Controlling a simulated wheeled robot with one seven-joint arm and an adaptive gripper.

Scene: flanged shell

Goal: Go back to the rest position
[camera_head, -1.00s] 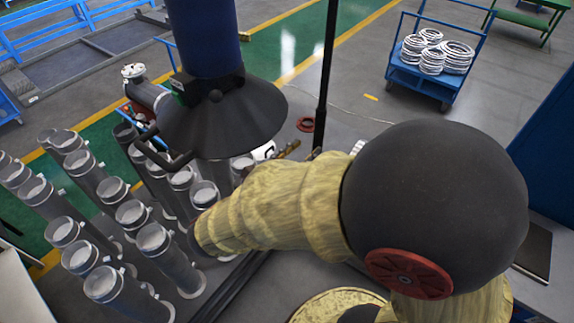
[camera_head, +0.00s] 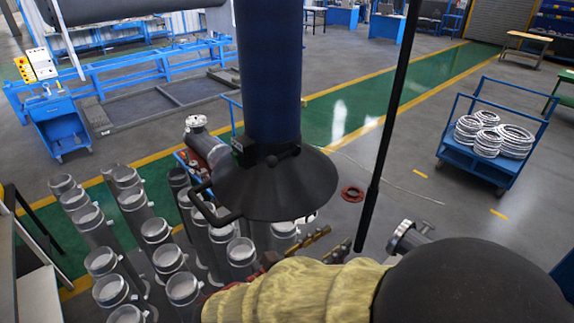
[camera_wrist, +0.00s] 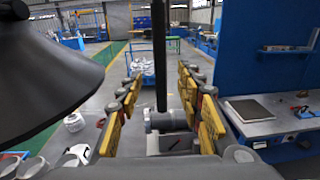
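In the wrist view the two yellow-padded fingers of my gripper (camera_wrist: 160,118) stand well apart, with nothing held between them. A grey flanged cylinder (camera_wrist: 172,120) shows in the gap, beyond or below the fingers; its distance is hard to tell. In the head view a metal flanged piece (camera_head: 405,238) shows partly behind my dark arm joint.
Several upright grey flanged tubes (camera_head: 158,240) stand at the lower left. A dark cone on a blue column (camera_head: 270,80) hangs above them, close to the wrist camera. A blue cart (camera_head: 490,160) carries white rings. A blue workbench (camera_wrist: 270,125) stands at right in the wrist view.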

